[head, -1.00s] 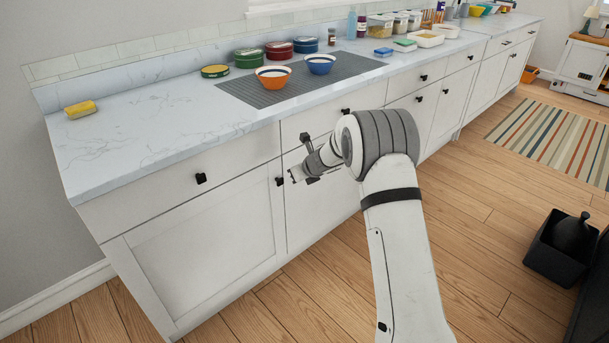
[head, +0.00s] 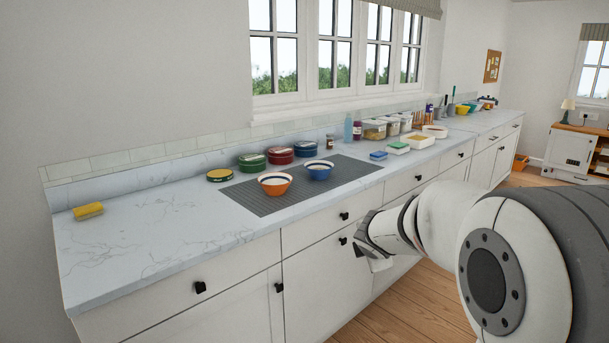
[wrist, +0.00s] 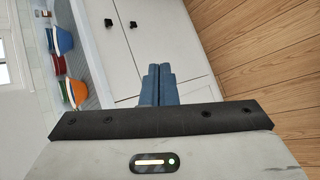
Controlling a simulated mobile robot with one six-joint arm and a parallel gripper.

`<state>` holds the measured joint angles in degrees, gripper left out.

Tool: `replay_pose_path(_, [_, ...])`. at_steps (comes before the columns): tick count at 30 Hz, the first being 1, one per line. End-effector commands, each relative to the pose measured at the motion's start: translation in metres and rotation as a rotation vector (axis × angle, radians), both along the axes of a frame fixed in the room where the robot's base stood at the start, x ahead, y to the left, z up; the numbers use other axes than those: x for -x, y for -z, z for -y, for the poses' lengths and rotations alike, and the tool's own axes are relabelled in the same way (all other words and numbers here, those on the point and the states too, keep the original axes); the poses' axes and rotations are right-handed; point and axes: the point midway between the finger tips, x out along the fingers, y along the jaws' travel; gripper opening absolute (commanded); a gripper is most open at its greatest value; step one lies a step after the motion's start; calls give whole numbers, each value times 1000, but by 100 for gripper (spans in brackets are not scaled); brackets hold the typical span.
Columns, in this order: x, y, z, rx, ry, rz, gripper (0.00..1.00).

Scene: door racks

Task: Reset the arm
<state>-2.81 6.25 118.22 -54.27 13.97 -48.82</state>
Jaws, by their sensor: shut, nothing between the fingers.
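My gripper shows in the wrist view (wrist: 157,86), its two blue-grey fingers pressed together with nothing between them. The white cabinet fronts lie beyond the fingertips in that view. In the head view my arm reaches in from the lower right, and its far end is in front of the cabinet doors (head: 325,285), below the countertop edge. The fingers cannot be made out in the head view.
The marble countertop (head: 130,245) holds an orange bowl (head: 275,185) and a blue bowl (head: 319,171) on a grey mat (head: 255,203). Several tins and containers stand behind. A yellow sponge (head: 88,211) lies at the left. Wooden floor (head: 425,300) is open in front of the cabinets.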

Motion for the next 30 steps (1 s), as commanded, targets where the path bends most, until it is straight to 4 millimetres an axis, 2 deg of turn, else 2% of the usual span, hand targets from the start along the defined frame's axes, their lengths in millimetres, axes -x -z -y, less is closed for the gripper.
replay_pose_path(1, [30, -17, 11, -102, 150, -6, 0])
replay_pose_path(5, [109, -27, 28, -380, 549, -48, 0])
replay_pose_path(6, [135, -28, 30, -465, 669, -65, 0])
replay_pose_path(9, [196, -26, 25, -660, 955, -116, 0])
replay_pose_path(12, [248, -23, 14, -818, 1194, -175, 0])
replay_pose_path(15, [284, -19, 2, -925, 1368, -229, 0])
replay_pose_path(18, [305, -16, -8, -986, 1471, -265, 0])
replay_pose_path(20, [312, -15, -11, -1003, 1503, -281, 0])
replay_pose_path(30, [313, -14, -12, -1006, 1510, -283, 0])
